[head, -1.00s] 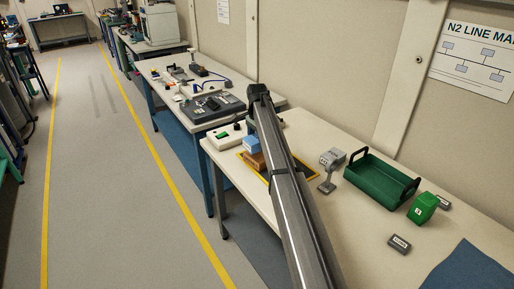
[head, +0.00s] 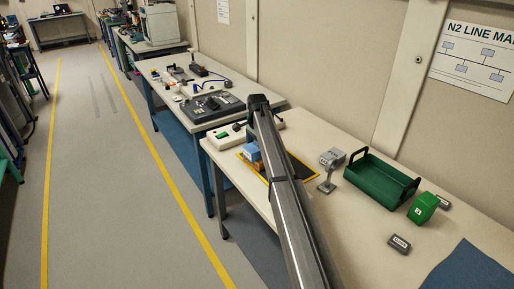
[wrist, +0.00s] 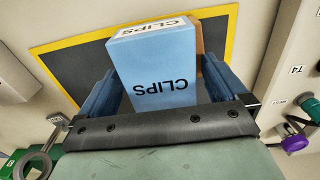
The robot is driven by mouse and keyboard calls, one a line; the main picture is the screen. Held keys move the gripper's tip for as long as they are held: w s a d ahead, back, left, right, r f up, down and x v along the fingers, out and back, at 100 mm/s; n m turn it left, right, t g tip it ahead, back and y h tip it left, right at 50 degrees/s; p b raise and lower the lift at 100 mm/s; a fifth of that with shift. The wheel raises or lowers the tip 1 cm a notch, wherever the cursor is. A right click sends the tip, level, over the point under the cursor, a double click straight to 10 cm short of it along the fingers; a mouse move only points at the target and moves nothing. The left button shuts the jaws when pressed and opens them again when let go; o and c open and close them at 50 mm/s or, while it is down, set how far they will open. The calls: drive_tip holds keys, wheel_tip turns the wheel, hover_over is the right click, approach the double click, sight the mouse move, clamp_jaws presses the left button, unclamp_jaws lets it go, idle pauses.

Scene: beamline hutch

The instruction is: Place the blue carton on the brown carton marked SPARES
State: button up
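The blue carton, marked CLIPS (wrist: 160,75), sits between the fingers of my gripper (wrist: 160,88) in the wrist view. My gripper appears shut on it, one finger along each side. In the head view the blue carton (head: 251,151) is just above or on the brown carton (head: 259,166); I cannot tell whether they touch. The brown carton is mostly hidden by the blue carton and my arm, and its SPARES marking cannot be read. My arm also hides the gripper in the head view.
The cartons are over a dark mat with a yellow border (wrist: 232,32). A grey device on a stand (head: 328,172), a green tray (head: 382,182), a green box (head: 423,208) and small dark labelled blocks lie to the right.

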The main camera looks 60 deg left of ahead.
sight(257, 146)
drive_tip(key=shift+r, duration=0.1)
wheel_tip(257, 146, up, 12)
idle(0.7)
idle(6.7)
